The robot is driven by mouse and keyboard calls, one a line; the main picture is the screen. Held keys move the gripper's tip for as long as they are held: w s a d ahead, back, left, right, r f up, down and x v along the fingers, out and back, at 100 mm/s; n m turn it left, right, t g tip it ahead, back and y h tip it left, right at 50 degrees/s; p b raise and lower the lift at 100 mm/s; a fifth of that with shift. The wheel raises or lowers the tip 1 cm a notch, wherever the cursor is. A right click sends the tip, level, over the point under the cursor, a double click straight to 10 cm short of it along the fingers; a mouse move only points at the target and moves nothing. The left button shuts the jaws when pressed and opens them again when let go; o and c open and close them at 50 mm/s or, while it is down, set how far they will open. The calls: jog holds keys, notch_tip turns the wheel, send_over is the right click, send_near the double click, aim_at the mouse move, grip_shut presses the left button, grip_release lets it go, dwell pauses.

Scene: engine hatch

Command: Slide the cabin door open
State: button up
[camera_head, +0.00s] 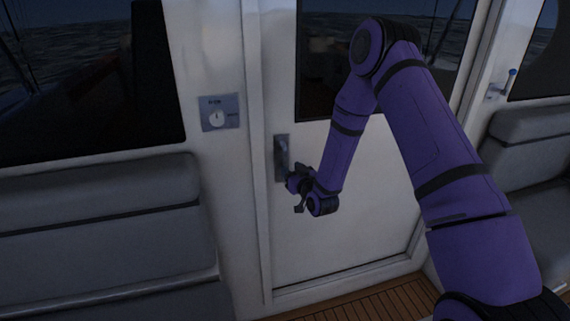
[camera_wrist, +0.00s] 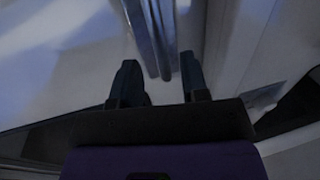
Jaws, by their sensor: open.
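The cabin door (camera_head: 350,232) is a white panel with a dark window in its upper part. It stands in its frame, and its left edge lies along the white jamb. A grey metal handle (camera_head: 282,158) is at the door's left edge; it also shows as a vertical bar in the wrist view (camera_wrist: 152,40). My gripper (camera_head: 296,178) is at the lower end of the handle. In the wrist view its two dark fingers (camera_wrist: 159,82) are apart, and the bar's lower end shows between and beyond them. I cannot tell whether they touch it.
A grey wall plate with a round dial (camera_head: 217,118) is left of the door. A grey cushioned seat (camera_head: 100,225) stands at left and another seat (camera_head: 530,150) at right. The wooden floor (camera_head: 375,303) is clear at the threshold.

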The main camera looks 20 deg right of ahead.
aim_at(286, 164)
jog(key=shift+w+a, duration=0.25)
jog(key=shift+w, duration=1)
jog(key=shift+w+a, duration=0.25)
jog(key=shift+w, duration=1)
grip_shut()
